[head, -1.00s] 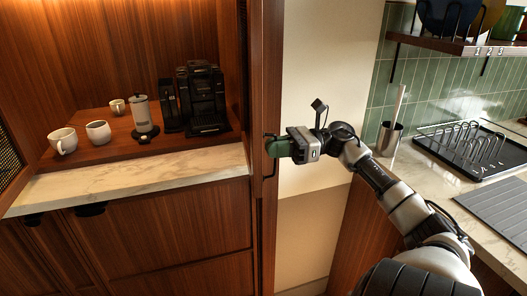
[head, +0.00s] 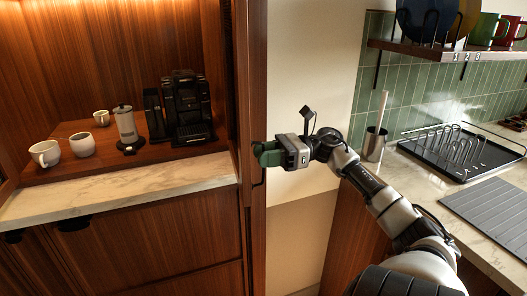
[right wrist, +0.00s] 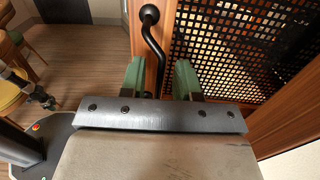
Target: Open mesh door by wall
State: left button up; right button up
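The mesh door by the wall (head: 252,90) stands open and shows nearly edge-on in the head view, at the right side of the wooden cabinet. Its perforated mesh panel (right wrist: 240,45) and wooden frame (right wrist: 290,115) fill the right of the right wrist view. A black bar handle (right wrist: 155,45) comes down between the green fingers. My right gripper (right wrist: 160,80) is open around the handle, with a clear gap beside the bar. In the head view my right gripper (head: 268,153) is at the door's edge, at handle height. Whether a finger touches the bar I cannot tell. My left gripper is out of view.
Inside the cabinet are white cups (head: 81,145), a French press (head: 125,128) and a coffee machine (head: 188,108). At right, a counter holds a metal cup (head: 374,144) and a dish rack (head: 462,150). The right wrist view shows wooden floor (right wrist: 85,55) and a stool (right wrist: 12,85).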

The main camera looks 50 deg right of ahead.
jog(key=b+v, duration=0.2)
jog(key=v, duration=0.8)
jog(key=shift+d, duration=0.2)
